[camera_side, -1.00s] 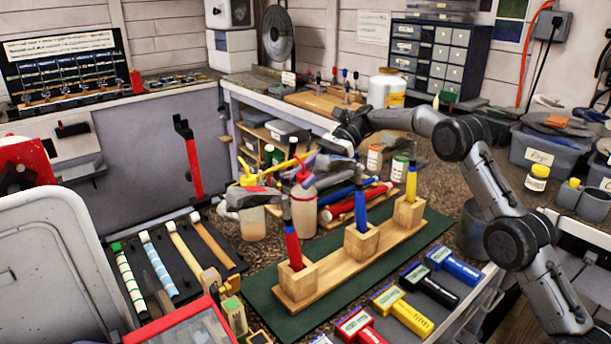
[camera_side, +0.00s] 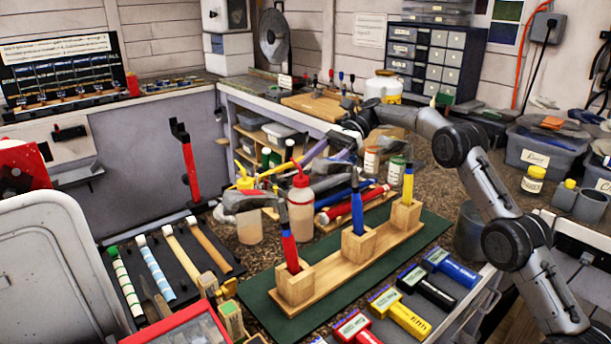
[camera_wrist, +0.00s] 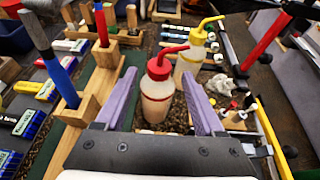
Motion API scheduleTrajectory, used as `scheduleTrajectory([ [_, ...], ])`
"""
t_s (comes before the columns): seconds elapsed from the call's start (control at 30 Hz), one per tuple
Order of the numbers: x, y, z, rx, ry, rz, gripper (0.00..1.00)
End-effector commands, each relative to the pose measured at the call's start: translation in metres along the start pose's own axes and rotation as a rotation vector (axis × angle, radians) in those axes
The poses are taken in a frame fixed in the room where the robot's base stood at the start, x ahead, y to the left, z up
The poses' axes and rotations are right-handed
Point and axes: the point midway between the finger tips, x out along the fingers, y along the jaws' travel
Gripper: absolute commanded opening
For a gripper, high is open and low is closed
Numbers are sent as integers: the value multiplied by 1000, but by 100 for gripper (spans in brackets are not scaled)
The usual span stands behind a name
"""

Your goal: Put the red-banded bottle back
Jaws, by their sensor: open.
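The red-banded bottle (camera_side: 301,208) has a pale body, a red cap and a bent red spout. It stands upright beside the yellow-capped bottle (camera_side: 249,221), on its right in the side view. In the wrist view the red-banded bottle (camera_wrist: 157,103) shows between the two purple fingers of my gripper (camera_wrist: 160,82), with visible gaps on both sides. The yellow-capped bottle (camera_wrist: 190,66) is just behind it there. In the side view my gripper (camera_side: 335,157) is above and to the right of the red-banded bottle, partly hidden among club heads. It is open and empty.
A wooden rack (camera_side: 342,262) on a green mat (camera_side: 390,263) holds upright clubs with red, blue and yellow grips, close to the bottle. A red and black clamp (camera_side: 187,165) stands at left. Several loose grips (camera_side: 200,247) lie on a dark tray.

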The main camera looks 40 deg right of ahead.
Motion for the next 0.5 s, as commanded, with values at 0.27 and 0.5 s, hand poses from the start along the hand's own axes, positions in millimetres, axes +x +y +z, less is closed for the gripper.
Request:
scheduleTrajectory([
  [0.27, -26, 0, 0, 0, -1, -1, 70],
  [0.5, -30, 0, 0, 1, 0, 1, 70],
])
